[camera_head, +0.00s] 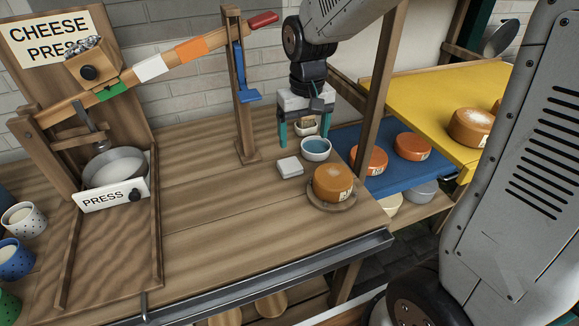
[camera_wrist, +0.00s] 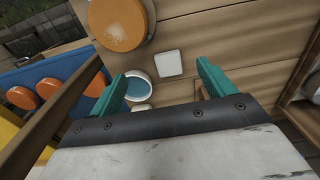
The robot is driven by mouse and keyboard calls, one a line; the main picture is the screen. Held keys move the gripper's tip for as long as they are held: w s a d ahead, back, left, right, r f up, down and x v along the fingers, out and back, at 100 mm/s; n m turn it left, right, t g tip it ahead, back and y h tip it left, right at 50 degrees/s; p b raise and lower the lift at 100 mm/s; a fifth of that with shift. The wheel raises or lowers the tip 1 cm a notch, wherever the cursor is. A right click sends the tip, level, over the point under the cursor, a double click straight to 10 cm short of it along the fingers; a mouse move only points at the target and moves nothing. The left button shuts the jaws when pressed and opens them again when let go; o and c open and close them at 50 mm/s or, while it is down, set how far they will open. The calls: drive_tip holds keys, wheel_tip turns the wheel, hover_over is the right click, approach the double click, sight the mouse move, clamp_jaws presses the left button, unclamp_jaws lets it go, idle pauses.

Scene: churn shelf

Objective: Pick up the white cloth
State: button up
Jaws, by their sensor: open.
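The white cloth (camera_head: 289,167) lies as a small folded square on the wooden bench, left of a bowl of blue liquid (camera_head: 316,149). In the wrist view the white cloth (camera_wrist: 168,63) lies flat ahead of my gripper, between the lines of its two fingers. My gripper (camera_head: 305,143) is above the bench near the bowl, with its teal fingers apart and pointing down. In the wrist view my gripper (camera_wrist: 161,78) is open with nothing between its fingers. The bowl (camera_wrist: 138,88) is partly hidden by one finger there.
An orange cheese (camera_head: 333,182) on a round board stands at the bench's right edge. A wooden post (camera_head: 379,80) rises right of my gripper. An upright with a blue hook (camera_head: 243,95) stands to its left. A small container (camera_head: 306,127) is behind the bowl. The middle bench is clear.

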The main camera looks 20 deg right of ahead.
hover_over(291, 166)
wheel_tip(291, 166, down, 6)
drive_tip(key=shift+s+a+f, duration=0.1)
drive_tip(key=shift+s+f, duration=0.05)
drive_tip(key=shift+f, duration=0.05)
wheel_tip(291, 166, down, 8)
drive_tip(key=shift+r, duration=0.1)
drive_tip(key=c, duration=1.1)
drive_tip(key=shift+c, duration=0.2)
drive_tip(key=shift+r, duration=0.1)
wheel_tip(291, 166, up, 18)
drive_tip(key=shift+o, duration=0.8)
